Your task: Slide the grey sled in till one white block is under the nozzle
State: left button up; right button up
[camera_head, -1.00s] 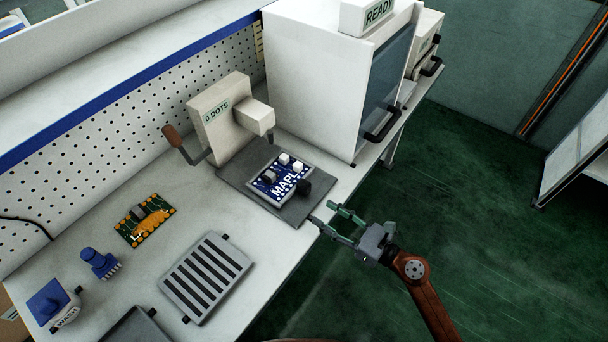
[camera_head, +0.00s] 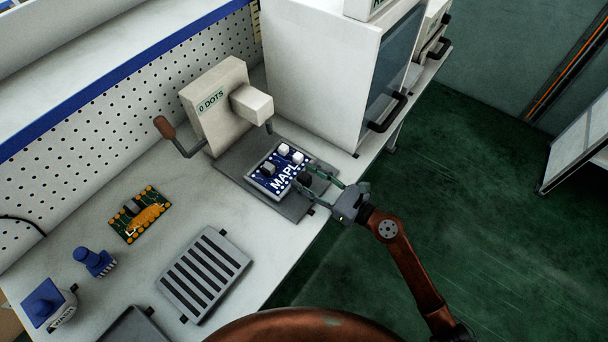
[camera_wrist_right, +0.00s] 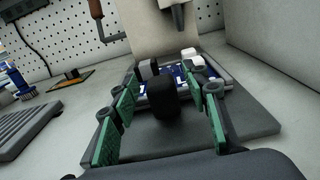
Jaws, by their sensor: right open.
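The grey sled (camera_head: 261,191) carries a blue board (camera_head: 268,181) lettered MAPL and lies on a dark grey base plate (camera_head: 232,171). Two white blocks (camera_head: 284,149) and a dark block (camera_head: 267,168) stand on the board. A black knob (camera_head: 304,180) is at the sled's front. The nozzle (camera_head: 269,126) hangs from the dispenser head marked 0 DOTS, behind the board; no white block is clearly under it. My right gripper (camera_wrist_right: 165,115) is open, its green fingers on either side of the knob (camera_wrist_right: 162,97); contact is not clear. My left gripper is out of view.
A large white cabinet (camera_head: 325,75) stands to the right behind. A crank handle (camera_head: 165,128) is left of the dispenser. A green board (camera_head: 140,213), a slotted grey rack (camera_head: 203,274) and blue-topped items (camera_head: 95,260) lie left on the bench.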

jog(key=shift+w+a, duration=0.35)
jog(key=shift+a, duration=0.1)
grip_shut()
dwell(0.3)
